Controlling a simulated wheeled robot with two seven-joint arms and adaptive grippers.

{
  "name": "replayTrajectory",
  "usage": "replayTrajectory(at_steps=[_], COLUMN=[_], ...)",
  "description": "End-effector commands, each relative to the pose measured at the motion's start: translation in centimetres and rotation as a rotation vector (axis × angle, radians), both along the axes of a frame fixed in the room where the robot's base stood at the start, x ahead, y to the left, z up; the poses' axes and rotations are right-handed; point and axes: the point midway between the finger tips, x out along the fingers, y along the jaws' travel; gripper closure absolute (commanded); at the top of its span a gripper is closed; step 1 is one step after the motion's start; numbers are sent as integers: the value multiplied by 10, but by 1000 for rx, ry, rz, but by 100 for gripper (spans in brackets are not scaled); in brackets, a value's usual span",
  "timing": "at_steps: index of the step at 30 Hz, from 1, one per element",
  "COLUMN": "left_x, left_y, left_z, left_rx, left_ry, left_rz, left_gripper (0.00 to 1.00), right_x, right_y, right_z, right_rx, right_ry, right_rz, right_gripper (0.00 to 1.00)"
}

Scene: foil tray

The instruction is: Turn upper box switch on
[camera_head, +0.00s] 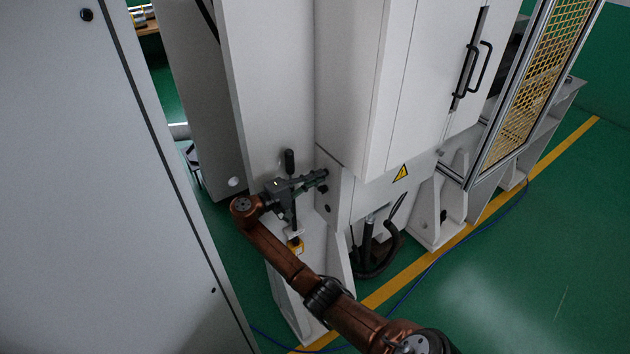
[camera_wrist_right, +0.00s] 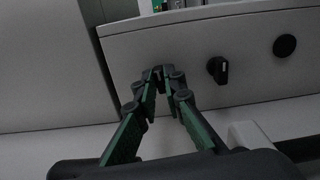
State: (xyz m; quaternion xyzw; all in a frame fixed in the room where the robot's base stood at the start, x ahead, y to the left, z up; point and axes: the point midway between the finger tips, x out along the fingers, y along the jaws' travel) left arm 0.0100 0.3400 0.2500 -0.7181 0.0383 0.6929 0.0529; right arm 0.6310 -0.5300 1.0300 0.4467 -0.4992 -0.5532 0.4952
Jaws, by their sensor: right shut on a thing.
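My right gripper (camera_head: 322,176) reaches the side panel (camera_head: 338,206) of the white machine box. In the right wrist view its fingertips (camera_wrist_right: 156,75) are shut on a small dark switch at the panel, mostly hidden between them. In the head view this is the uppermost control on the panel. A black rotary switch (camera_wrist_right: 218,70) sits beside the fingers in the wrist view, apart from them, and a round black knob or button (camera_wrist_right: 285,45) lies farther along the row. The gripped switch's setting cannot be read. My left gripper is not in view.
A large grey cabinet (camera_head: 90,200) stands at the left. The tall white machine (camera_head: 400,90) has black handles (camera_head: 470,70) and a warning label (camera_head: 400,173). A black hose (camera_head: 385,255) hangs below it. Green floor (camera_head: 510,280) is open at the lower right.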

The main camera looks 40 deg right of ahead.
Motion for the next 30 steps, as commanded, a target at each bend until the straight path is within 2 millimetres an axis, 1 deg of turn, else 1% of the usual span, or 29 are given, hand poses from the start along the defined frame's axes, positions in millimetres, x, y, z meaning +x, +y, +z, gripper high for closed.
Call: replayTrajectory(at_steps=[1, 9, 24, 25, 30], left_x=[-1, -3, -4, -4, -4], left_y=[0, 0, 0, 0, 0], left_z=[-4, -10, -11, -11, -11], left_rx=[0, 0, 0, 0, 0], left_ry=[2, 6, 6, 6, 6], left_rz=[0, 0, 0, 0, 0], left_gripper=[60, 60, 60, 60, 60], right_x=[0, 0, 0, 0, 0], right_y=[1, 1, 1, 1, 1], right_z=[-4, -3, -2, -2, -2], right_rx=[0, -9, -10, -10, -11], right_ry=[-20, -101, -118, -118, -117], right_rz=[1, 0, 0, 0, 0], right_gripper=[100, 100, 100, 89, 78])
